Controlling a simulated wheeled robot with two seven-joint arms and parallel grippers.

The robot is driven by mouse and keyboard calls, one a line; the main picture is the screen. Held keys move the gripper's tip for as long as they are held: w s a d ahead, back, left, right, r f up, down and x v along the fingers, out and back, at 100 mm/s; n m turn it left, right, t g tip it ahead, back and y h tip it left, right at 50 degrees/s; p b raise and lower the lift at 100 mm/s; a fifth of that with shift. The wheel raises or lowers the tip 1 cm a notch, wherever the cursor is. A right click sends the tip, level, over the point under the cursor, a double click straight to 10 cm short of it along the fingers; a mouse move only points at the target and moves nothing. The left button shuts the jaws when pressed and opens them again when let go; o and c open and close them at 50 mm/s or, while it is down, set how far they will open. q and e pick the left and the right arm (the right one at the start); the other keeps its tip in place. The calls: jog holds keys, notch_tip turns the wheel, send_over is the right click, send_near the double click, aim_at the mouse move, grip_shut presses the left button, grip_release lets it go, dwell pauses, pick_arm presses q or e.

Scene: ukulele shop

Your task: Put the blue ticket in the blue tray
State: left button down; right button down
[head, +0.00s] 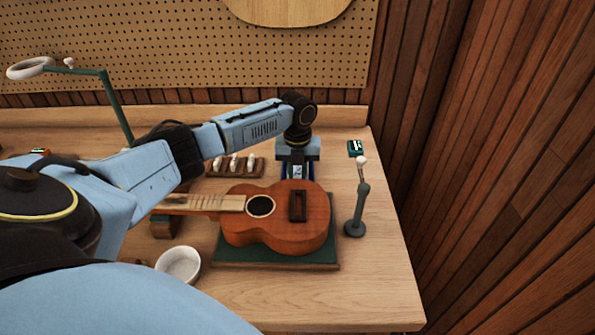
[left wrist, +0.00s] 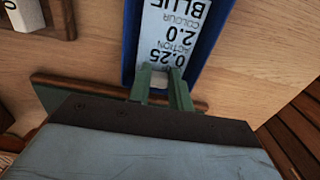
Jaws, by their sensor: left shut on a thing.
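The blue ticket is a pale light-blue slip with black print reading "BLUE" in the left wrist view (left wrist: 176,32). My left gripper (left wrist: 161,90) is shut on its near end. The ticket lies between the walls of the blue tray (left wrist: 211,35); I cannot tell if it rests on the tray's floor. In the head view, my left gripper (head: 297,172) points down over the tray (head: 284,172) behind the ukulele, hiding most of tray and ticket. My right gripper is not in view.
A ukulele (head: 284,228) lies on a green mat (head: 275,259) just in front of the tray. A rack with white pegs (head: 235,164) stands left of it. A green stand (head: 359,205), a small green box (head: 355,148) and a white bowl (head: 178,264) are also on the bench.

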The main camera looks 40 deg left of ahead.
pick_arm(q)
jog(key=shift+p, duration=0.3)
dwell(0.5)
jog(key=c, duration=1.2)
grip_release()
jog(key=shift+o, duration=0.4)
jog(key=shift+o, duration=1.1)
jog(key=shift+r, duration=0.1)
notch_tip(320, 180, up, 7)
jog(key=p, duration=0.7)
